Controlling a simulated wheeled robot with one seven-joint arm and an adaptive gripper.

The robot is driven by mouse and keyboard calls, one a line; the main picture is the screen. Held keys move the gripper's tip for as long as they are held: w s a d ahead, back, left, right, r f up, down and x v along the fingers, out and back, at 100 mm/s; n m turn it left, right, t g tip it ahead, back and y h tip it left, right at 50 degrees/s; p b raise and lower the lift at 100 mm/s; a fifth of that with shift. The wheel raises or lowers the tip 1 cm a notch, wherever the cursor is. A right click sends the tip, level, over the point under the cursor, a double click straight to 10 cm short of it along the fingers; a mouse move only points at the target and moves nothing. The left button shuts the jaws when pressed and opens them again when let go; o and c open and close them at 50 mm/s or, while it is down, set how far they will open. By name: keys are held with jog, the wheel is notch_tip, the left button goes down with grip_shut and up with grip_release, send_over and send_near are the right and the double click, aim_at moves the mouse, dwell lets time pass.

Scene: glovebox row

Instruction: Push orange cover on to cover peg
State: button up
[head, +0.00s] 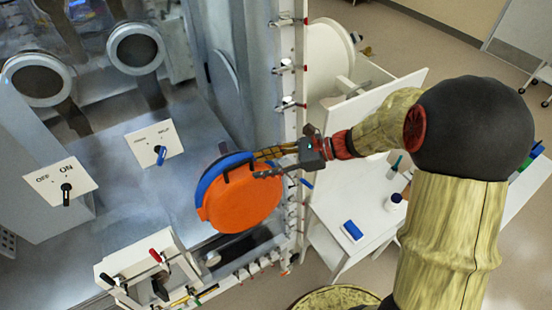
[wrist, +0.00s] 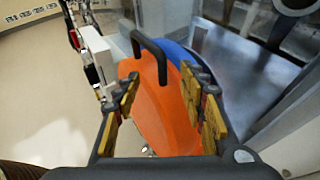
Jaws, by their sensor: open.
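The orange cover (head: 240,203) is a round disc in front of a blue ring (head: 208,181) on the glovebox front. In the wrist view the orange cover (wrist: 165,112) lies between and beyond my fingers, with a black handle (wrist: 151,48) standing out near its upper edge. The blue ring (wrist: 181,54) shows behind it. My gripper (head: 262,164) is open at the cover's upper right edge, near the handle; it also shows in the wrist view (wrist: 160,95). The fingers are on either side of the cover's face, and I cannot tell whether they touch it. I cannot make out the cover peg.
A panel with an ON/OFF knob (head: 66,193) and one with a blue knob (head: 160,154) are on the glovebox. A clamp fixture (head: 150,268) stands below left of the cover. A white table (head: 352,225) with small bottles stands at right.

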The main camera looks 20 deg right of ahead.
jog(key=shift+x, duration=1.15)
jog(key=shift+c, duration=0.8)
jog(key=c, duration=0.9)
grip_shut()
jog(key=shift+s+f, duration=0.15)
jog(key=shift+o, duration=1)
grip_release()
grip_shut()
